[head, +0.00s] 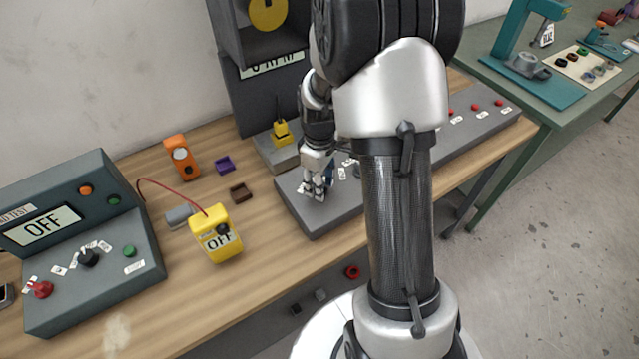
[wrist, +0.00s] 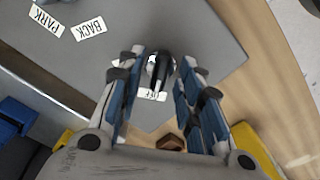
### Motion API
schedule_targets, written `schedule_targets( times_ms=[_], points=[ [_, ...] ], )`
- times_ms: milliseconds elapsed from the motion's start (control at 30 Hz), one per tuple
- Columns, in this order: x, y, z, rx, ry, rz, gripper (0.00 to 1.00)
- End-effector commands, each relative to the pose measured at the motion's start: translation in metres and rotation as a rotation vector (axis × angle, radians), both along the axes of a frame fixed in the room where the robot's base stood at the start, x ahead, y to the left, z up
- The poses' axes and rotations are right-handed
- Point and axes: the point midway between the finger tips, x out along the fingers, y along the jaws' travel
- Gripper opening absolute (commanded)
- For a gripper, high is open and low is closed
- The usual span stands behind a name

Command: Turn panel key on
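The panel key (wrist: 160,68) is a small black knob with a pale round base on a grey sloped panel (wrist: 205,30). In the wrist view it appears between my two blue-padded fingers, with a gap visible on each side. A white label (wrist: 153,94) beside it is too small to read surely. My gripper (wrist: 161,75) is open around the key, and I cannot tell how far its tips are above the panel. In the head view my gripper (head: 318,188) is at the left end of the long grey panel (head: 315,222) and hides the key.
Labels PARK (wrist: 47,20) and BACK (wrist: 88,29) lie on the panel. Red buttons (head: 476,107) show at its far right. A brown tray (head: 240,193) is nearby.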

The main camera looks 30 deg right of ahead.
Motion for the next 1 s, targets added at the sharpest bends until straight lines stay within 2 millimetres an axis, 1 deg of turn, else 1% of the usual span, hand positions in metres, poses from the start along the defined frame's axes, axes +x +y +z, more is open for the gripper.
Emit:
schedule_targets(
  times_ms=[233,733,1000],
  points=[
    [0.0,0.0,-0.0003,0.0,0.0,0.0,0.33],
    [0.0,0.0,-0.0001,0.0,0.0,0.0,0.0],
    [0.0,0.0,0.0,0.0,0.0,-0.003,0.0]
  ],
)
